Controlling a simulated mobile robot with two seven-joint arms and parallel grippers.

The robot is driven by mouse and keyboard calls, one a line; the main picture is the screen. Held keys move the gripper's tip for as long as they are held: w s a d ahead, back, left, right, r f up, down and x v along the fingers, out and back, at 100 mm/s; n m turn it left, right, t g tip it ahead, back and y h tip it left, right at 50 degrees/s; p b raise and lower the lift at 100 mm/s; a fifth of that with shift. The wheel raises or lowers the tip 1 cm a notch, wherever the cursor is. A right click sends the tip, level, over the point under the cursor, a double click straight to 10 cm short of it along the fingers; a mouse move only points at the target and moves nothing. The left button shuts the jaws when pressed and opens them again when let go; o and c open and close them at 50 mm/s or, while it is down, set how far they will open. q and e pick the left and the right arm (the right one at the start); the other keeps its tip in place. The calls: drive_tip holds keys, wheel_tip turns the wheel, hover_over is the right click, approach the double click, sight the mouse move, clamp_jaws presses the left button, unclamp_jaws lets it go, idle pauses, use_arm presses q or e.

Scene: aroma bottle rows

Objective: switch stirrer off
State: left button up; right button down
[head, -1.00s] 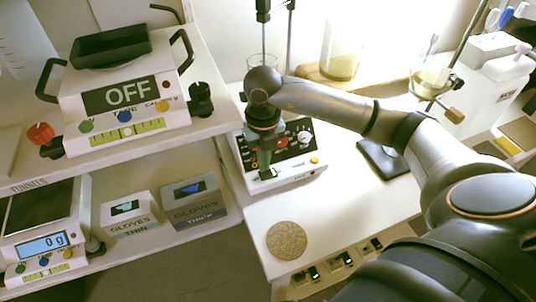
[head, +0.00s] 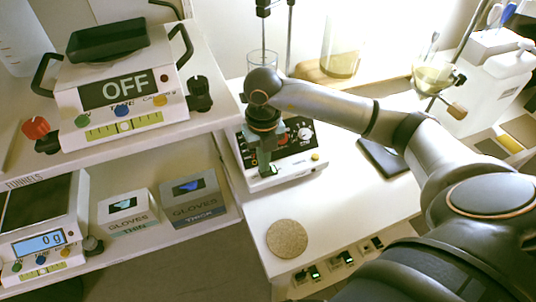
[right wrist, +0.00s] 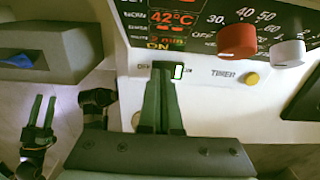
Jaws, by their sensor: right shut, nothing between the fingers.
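The stirrer (head: 312,172) is a white box with a dark front panel, on the bench in the middle of the head view. In the right wrist view its display (right wrist: 168,20) reads 42°C, 2 min and ON. A small switch with a lit green edge (right wrist: 178,72) sits below the display, beside partly hidden lettering. My right gripper (right wrist: 163,72) is shut and empty, its fingertips right at the switch; I cannot tell if they touch. It also shows in front of the stirrer in the head view (head: 266,170). My left gripper (right wrist: 42,112) shows low at the left, fingers apart.
A red knob (right wrist: 237,40), a pale knob (right wrist: 287,53) and a yellow button (right wrist: 252,79) sit right of the switch. A glass beaker (head: 262,62) stands behind my right wrist. Scales and glove boxes (head: 194,200) fill the left shelves. A cork mat (head: 287,239) lies in front.

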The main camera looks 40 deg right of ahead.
drive_tip(key=shift+f+b, duration=0.35)
drive_tip(key=shift+f, duration=0.15)
drive_tip(key=shift+r+p, duration=2.7)
drive_tip(key=shift+r, duration=0.85)
drive_tip(key=shift+s+f, duration=0.1)
